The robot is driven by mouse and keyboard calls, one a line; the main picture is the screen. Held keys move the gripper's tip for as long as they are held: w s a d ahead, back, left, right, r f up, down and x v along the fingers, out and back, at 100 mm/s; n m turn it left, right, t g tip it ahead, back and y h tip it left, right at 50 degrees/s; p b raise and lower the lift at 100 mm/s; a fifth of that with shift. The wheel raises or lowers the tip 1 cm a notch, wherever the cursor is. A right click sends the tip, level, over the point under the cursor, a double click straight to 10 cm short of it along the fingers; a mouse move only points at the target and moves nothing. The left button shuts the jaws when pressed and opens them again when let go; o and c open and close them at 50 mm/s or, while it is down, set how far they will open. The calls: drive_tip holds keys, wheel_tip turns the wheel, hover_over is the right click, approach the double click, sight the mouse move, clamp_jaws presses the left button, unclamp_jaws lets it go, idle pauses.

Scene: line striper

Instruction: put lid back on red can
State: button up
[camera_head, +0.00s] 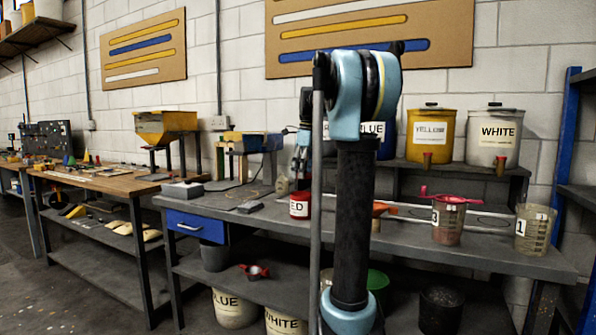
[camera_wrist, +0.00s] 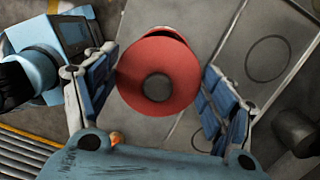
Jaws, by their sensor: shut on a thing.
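The red can (camera_head: 299,206), with a partly visible label, stands on the grey workbench left of my arm. In the wrist view, a round red lid (camera_wrist: 130,85) with a dark centre knob sits between the blue pads of my gripper (camera_wrist: 161,62). The gripper is shut on the lid, a pad at each side. A dark crescent with a red edge shows past the lid's upper rim; it looks like the can beneath, with the lid off-centre. I cannot tell the gap between them. My arm hides part of the gripper in the head view.
A clear measuring jug with a red scoop (camera_head: 449,215) and another jug (camera_head: 534,228) stand right on the workbench (camera_head: 480,248). Yellow (camera_head: 430,145) and white (camera_head: 494,150) tanks stand on a raised shelf behind. Buckets sit on the lower shelf.

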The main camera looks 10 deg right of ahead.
drive_tip(key=shift+w+a+r, duration=0.1)
drive_tip(key=shift+w, duration=0.1)
drive_tip(key=shift+w+f, duration=0.15)
drive_tip(key=shift+f, duration=2.95)
drive_tip(key=shift+a, duration=0.1)
drive_tip(key=shift+f, duration=0.15)
idle(0.4)
drive_tip(key=o, duration=1.1)
drive_tip(key=shift+c, duration=0.2)
